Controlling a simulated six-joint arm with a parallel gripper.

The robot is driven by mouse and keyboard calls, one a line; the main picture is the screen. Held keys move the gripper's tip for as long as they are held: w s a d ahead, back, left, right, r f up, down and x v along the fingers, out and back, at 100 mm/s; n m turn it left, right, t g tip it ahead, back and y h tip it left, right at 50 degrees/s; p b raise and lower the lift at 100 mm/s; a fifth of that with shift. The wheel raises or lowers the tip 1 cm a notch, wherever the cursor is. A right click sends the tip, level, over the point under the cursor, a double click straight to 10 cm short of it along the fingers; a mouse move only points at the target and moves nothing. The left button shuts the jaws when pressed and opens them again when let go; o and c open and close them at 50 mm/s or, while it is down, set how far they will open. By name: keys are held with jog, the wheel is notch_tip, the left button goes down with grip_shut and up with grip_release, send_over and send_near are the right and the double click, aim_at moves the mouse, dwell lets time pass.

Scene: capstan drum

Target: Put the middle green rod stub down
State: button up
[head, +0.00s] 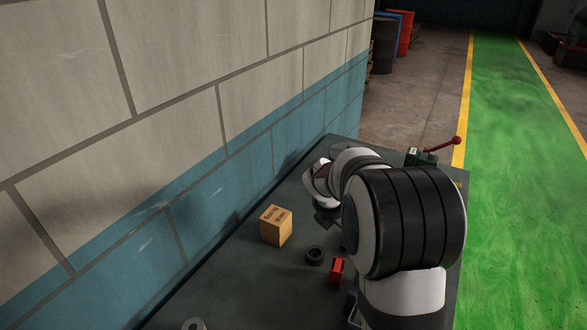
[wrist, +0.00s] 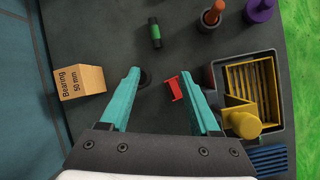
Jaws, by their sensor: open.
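The rod stub (wrist: 155,33), short and black with a green middle band, shows at the top of the wrist view. It lies on the dark bench top beyond my fingertips, apart from them. My gripper (wrist: 160,72) is open, its two teal fingers spread wide, with nothing held between them. In the head view my arm hides the stub and most of the gripper.
A cardboard bearing box (wrist: 80,80) stands left of the fingers. A black ring (head: 315,255) and red part (wrist: 173,88) lie near them. A tray (wrist: 213,75) with yellow parts is right. A wall borders the bench.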

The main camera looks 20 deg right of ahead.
jog(key=w+d+f+n, duration=0.1)
jog(key=w+d+f, duration=0.1)
jog(key=f, duration=0.3)
jog(key=w+d+f+n, duration=0.1)
jog(key=w+d+f, duration=0.2)
jog(key=f, duration=0.2)
jog(key=w+d+f+n, duration=0.1)
jog(key=w+d+f, duration=0.1)
jog(key=f, duration=0.4)
jog(key=shift+w+d+n+t, duration=0.3)
jog(key=shift+w+n, duration=0.1)
jog(key=shift+w, duration=0.1)
grip_shut()
